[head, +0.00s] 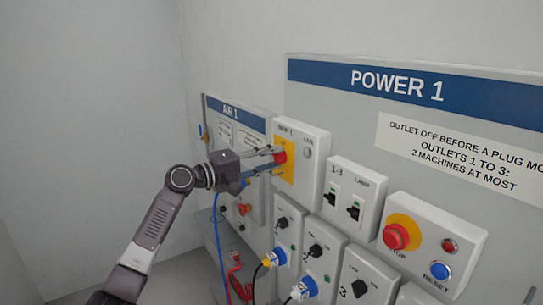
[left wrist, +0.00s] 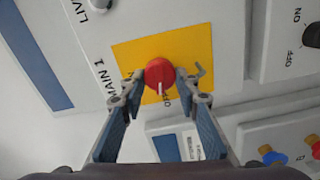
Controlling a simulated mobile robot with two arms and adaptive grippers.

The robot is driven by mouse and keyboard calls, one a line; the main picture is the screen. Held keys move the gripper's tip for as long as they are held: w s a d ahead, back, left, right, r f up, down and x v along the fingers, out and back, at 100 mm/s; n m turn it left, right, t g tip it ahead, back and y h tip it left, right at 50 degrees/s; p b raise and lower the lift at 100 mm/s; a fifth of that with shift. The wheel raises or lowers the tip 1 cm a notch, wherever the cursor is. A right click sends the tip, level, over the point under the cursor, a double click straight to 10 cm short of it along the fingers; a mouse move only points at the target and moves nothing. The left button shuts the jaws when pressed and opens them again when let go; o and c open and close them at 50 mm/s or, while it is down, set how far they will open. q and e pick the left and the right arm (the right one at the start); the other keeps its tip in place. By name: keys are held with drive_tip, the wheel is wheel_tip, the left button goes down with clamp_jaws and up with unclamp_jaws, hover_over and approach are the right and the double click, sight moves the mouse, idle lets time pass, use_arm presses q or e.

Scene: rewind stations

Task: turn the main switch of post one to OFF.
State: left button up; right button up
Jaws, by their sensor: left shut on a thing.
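The main switch of post one is a red round knob (head: 280,157) on a yellow plate (head: 287,172), on a white box marked MAIN 1 at the left of the POWER 1 panel. In the left wrist view the red knob (left wrist: 159,73) sits in the middle of its yellow plate (left wrist: 195,45). A pale mark shows on its lower side, near small letters that seem to read OFF. My left gripper (head: 277,159) reaches the knob from the left and is shut on it, one fingertip on each side. My right gripper is not in view.
The red STOP button (head: 396,236) and blue RESET button (head: 440,271) are at the lower right. Outlet boxes with black switches (head: 315,250) and plugs are below. The AIR 1 panel (head: 235,125) stands behind my left arm. A blue hose (head: 217,245) hangs beneath.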

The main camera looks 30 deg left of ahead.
use_arm(q)
drive_tip(key=shift+n, duration=0.4)
drive_tip(key=o, duration=1.2)
drive_tip(key=shift+c, duration=0.2)
drive_tip(key=shift+f, duration=0.1)
drive_tip(key=v, duration=0.8)
drive_tip(key=shift+a, duration=0.1)
